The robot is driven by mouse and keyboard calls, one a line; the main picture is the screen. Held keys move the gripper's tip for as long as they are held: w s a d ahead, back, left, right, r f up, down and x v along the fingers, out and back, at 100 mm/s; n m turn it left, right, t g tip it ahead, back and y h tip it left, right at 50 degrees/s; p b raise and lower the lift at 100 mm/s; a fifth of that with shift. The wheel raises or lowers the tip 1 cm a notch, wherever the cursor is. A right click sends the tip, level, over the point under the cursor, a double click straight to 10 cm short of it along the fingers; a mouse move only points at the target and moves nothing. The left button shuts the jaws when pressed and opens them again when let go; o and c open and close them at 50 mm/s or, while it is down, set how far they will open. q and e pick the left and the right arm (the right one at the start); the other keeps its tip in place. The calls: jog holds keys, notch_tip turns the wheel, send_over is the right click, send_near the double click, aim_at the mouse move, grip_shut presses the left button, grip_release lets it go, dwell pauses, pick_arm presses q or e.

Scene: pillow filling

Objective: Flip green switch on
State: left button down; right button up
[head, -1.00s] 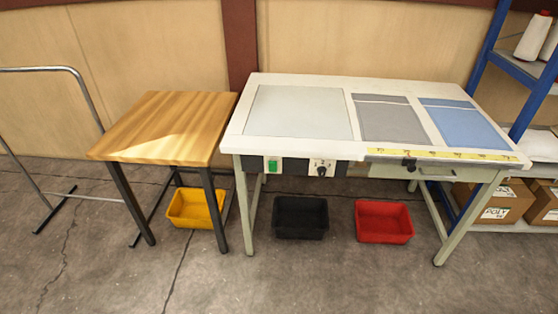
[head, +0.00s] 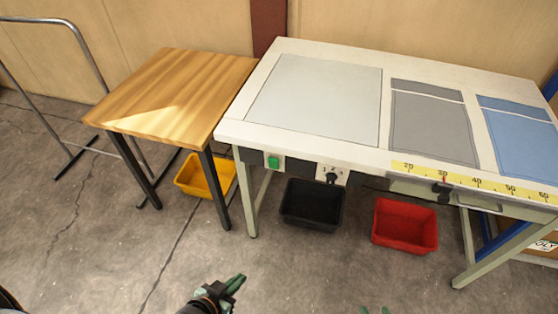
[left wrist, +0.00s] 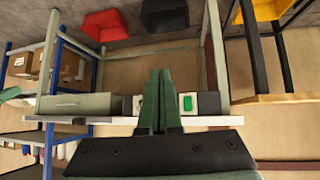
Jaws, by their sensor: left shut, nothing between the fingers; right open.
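The green switch (head: 273,162) sits on the dark front panel of the white worktable (head: 330,150), near its left end. It also shows in the left wrist view (left wrist: 187,103), just right of my fingers. Its on or off position is too small to tell. My left gripper (head: 238,281) is low in the head view, in front of the table and well apart from the switch. Its green fingers (left wrist: 161,98) are shut together and hold nothing. Only the green fingertips of my right gripper (head: 375,310) show at the bottom edge, apart from each other.
A dial (head: 331,176) sits right of the switch. A wooden table (head: 175,95) stands to the left. Yellow (head: 192,178), black (head: 312,205) and red (head: 404,225) bins stand on the floor below. The floor before the worktable is clear.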

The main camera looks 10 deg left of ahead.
jog(key=shift+s, duration=0.1)
jog(key=w+a+r+n+t+y+b, duration=0.25)
jog(key=w+r+t+b, duration=0.65)
jog(key=b, duration=0.8)
pick_arm(q)
jog(key=w+a+f+m+t+y+b, duration=0.1)
jog(key=w+m+t+b, duration=0.9)
jog(key=w, duration=1)
jog(key=m+b, duration=0.3)
jog(key=m, duration=0.3)
jog(key=shift+w+a+f+t+y, duration=0.2)
jog(key=shift+a+t+y, duration=0.1)
jog(key=shift+a+t, duration=0.1)
pick_arm(e)
jog(key=s+a+r+n+t+y, duration=0.1)
jog(key=s+r+n+t+y, duration=0.2)
jog(key=s+r+n+y, duration=0.3)
notch_tip(320, 180, up, 2)
jog(key=n+y, duration=0.2)
jog(key=y, duration=0.2)
jog(key=shift+s+a+t, duration=0.4)
